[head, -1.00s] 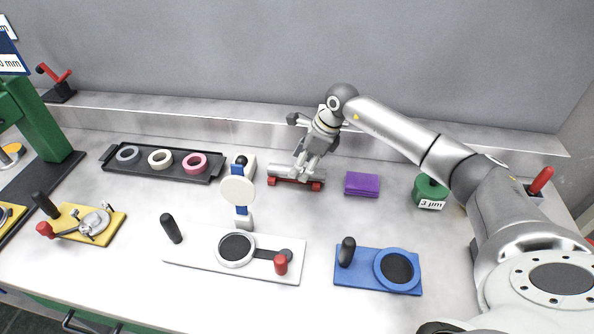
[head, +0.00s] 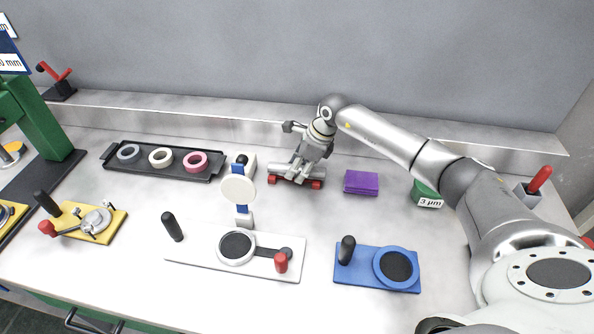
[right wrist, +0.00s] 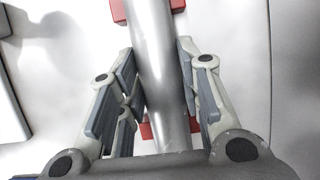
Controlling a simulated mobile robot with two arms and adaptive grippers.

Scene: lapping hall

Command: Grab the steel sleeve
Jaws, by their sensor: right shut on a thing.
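The steel sleeve (head: 317,172) is a smooth silver cylinder lying level over a cradle with red end blocks (head: 274,179) at the back middle of the bench. My right gripper (head: 296,164) reaches down onto it from above and is shut on it, hiding part of its middle. In the right wrist view the sleeve (right wrist: 157,60) runs between the two finger pads, with red blocks (right wrist: 148,130) below it. I cannot tell any gap between sleeve and cradle. My left gripper is not in view.
A black tray with several rings (head: 145,170) lies to the left, with a white-and-blue stand (head: 238,190) nearer. A purple block (head: 361,182) and a green "3 µm" container (head: 427,190) are to the right. White (head: 190,250) and blue (head: 358,276) plates with upright handles lie in front.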

